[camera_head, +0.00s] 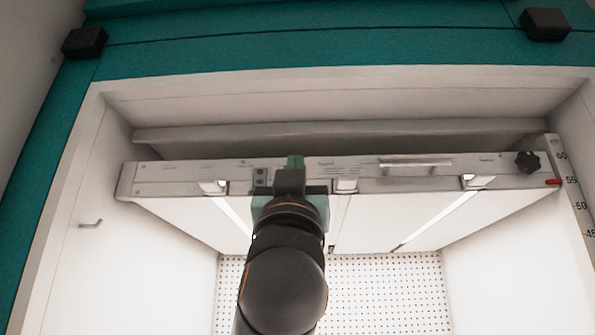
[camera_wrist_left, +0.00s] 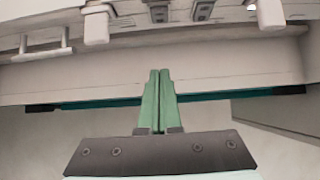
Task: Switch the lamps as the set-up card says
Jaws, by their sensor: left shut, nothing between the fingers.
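The lamp panel (camera_head: 160,179) hangs across the top of the open chamber, its pale front rail facing me. Its underside is white and bright, split by dark-edged seams. A small grey switch (camera_head: 261,177) shows on the rail just left of my left gripper (camera_head: 295,162); the gripper hides the rail beside it. In the left wrist view, small switches (camera_wrist_left: 203,9) sit along the rail at the top edge, partly cut off. My left gripper's green fingers (camera_wrist_left: 158,73) are shut and empty, pointing at the rail; contact cannot be told. No set-up card and no right gripper are in view.
A bar handle (camera_head: 415,164), a black knob (camera_head: 528,162) and a red pointer (camera_head: 553,182) are on the rail's right part. A height scale (camera_head: 562,181) runs down the right wall. A small hook (camera_head: 91,223) is on the left wall.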

